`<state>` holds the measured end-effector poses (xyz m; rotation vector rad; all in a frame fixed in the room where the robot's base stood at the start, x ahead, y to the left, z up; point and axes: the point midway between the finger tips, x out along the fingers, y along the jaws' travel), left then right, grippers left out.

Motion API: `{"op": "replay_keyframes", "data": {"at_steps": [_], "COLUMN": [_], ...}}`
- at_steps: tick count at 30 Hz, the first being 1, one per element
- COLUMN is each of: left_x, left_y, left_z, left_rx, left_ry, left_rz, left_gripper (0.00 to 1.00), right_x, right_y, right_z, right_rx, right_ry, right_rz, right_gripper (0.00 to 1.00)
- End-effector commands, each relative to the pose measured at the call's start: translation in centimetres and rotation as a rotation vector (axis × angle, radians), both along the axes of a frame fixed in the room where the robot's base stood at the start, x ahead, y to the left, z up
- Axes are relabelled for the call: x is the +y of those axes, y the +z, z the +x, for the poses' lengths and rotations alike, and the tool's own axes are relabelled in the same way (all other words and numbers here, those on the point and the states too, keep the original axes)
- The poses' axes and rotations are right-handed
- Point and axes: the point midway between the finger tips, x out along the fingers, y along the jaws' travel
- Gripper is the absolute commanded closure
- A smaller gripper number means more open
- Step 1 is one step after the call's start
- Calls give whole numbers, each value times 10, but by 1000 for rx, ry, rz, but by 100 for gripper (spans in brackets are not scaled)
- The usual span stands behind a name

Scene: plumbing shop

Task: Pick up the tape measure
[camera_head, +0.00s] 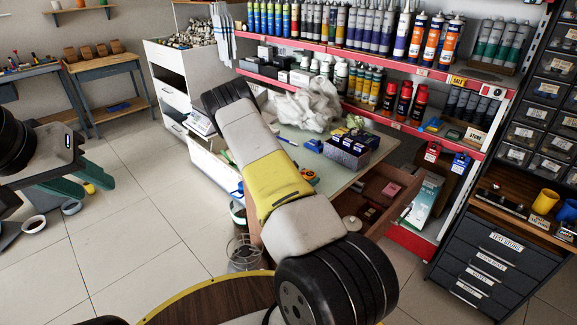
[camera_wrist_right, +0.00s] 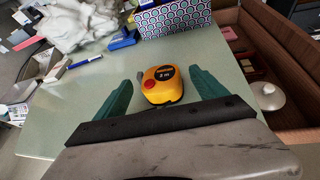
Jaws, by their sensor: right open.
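The tape measure (camera_wrist_right: 163,86) is yellow-orange with a black label and a red button. It lies on the pale green desktop (camera_wrist_right: 55,122). In the head view a small orange part of it (camera_head: 309,176) shows beside my right arm. My right gripper (camera_wrist_right: 162,77) is open, with its green fingers on either side of the tape measure and a gap to each. In the head view my right gripper is hidden behind my arm. My left gripper (camera_head: 82,180) is open and empty, over the floor at the far left.
A patterned box (camera_head: 346,153) and a blue item (camera_head: 314,145) lie beyond the tape measure. Crumpled white plastic (camera_head: 307,106) lies further back. An open drawer (camera_head: 385,186) is at the right. Shelves with several tubes stand behind. A wire basket (camera_head: 243,255) stands on the floor.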

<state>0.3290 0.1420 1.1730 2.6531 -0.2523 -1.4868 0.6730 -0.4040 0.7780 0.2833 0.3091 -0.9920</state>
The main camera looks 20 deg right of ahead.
Motion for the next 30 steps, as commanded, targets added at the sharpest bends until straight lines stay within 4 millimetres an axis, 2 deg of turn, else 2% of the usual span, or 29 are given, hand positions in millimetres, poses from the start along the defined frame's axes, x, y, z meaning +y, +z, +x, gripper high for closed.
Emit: {"op": "replay_keyframes", "data": {"at_steps": [4, 5, 17, 26, 30], "left_x": [0, 0, 0, 0, 0], "left_y": [0, 0, 0, 0, 0], "left_z": [0, 0, 0, 0, 0], "left_rx": [0, 0, 0, 0, 0], "left_ry": [0, 0, 0, 0, 0], "left_rz": [0, 0, 0, 0, 0], "left_gripper": [64, 64, 64, 64, 64], "right_x": [0, 0, 0, 0, 0], "right_y": [0, 0, 0, 3, 11], "right_z": [0, 0, 0, 0, 0], "right_rx": [0, 0, 1, -2, -3], "right_ry": [0, 0, 0, -1, -1], "right_rz": [0, 0, 1, -1, -1], "right_gripper": [18, 22, 100, 100, 100]}}
